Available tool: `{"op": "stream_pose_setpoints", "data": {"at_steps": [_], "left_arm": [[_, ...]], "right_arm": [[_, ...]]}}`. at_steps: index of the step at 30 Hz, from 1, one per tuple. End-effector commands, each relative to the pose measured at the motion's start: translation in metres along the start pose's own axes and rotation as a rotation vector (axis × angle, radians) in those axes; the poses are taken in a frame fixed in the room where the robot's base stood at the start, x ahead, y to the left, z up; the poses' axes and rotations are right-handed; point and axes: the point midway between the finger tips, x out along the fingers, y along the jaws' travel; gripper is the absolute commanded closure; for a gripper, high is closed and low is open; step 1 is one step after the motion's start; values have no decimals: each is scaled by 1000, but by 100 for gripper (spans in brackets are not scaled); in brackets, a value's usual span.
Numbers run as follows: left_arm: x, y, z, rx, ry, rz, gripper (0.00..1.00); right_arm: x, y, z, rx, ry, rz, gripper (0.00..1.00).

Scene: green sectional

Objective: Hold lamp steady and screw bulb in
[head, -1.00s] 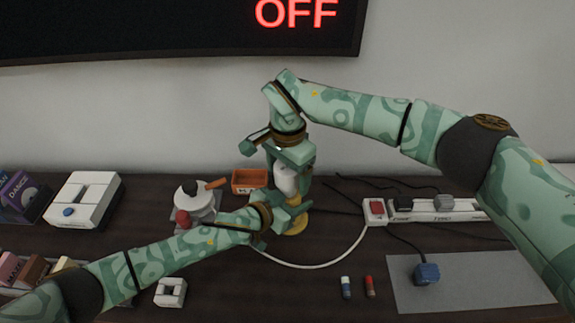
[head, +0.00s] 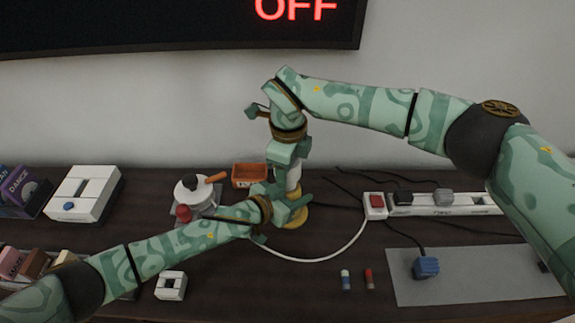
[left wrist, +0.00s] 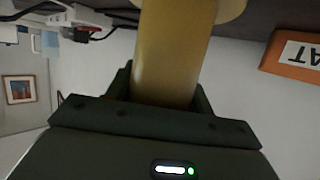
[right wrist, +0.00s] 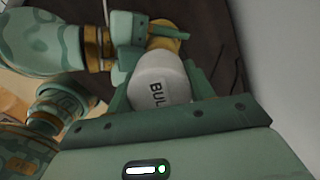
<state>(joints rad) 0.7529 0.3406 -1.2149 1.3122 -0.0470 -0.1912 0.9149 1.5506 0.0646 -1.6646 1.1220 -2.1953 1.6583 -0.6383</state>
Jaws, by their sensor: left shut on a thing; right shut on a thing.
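The yellow lamp (head: 295,217) stands on the dark table, and its round base shows below my left gripper. My left gripper (head: 286,201) is shut around the yellow stem (left wrist: 172,55), which fills the jaws in the left wrist view. My right gripper (head: 290,160) points down from above and is shut on the white bulb (right wrist: 160,88), whose side reads "BUL". The bulb also shows in the head view (head: 293,178), directly over the lamp. My left gripper hides the joint between bulb and lamp, so I cannot tell how deep the bulb sits.
An orange box (head: 249,183) is close behind left. A white pot-like thing (head: 194,190) stands left of the lamp. A power strip (head: 440,208), cables and a grey mat (head: 470,277) lie right. Two small capsules (head: 357,279) lie in front. The wall screen reads "OFF".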

Motion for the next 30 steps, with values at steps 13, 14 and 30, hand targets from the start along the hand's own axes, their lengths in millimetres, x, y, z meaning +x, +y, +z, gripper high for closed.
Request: {"op": "stream_pose_setpoints", "data": {"at_steps": [13, 14, 30], "left_arm": [[0, 3, -2, 8, 4, 6, 100], [0, 3, -2, 8, 4, 6, 100], [0, 4, -2, 7, 4, 9, 100]], "right_arm": [[0, -1, 2, 1394, -1, -73, 75], [0, -1, 1, 1495, -1, -78, 75], [1, -2, 0, -2965, -1, 146, 75]]}}
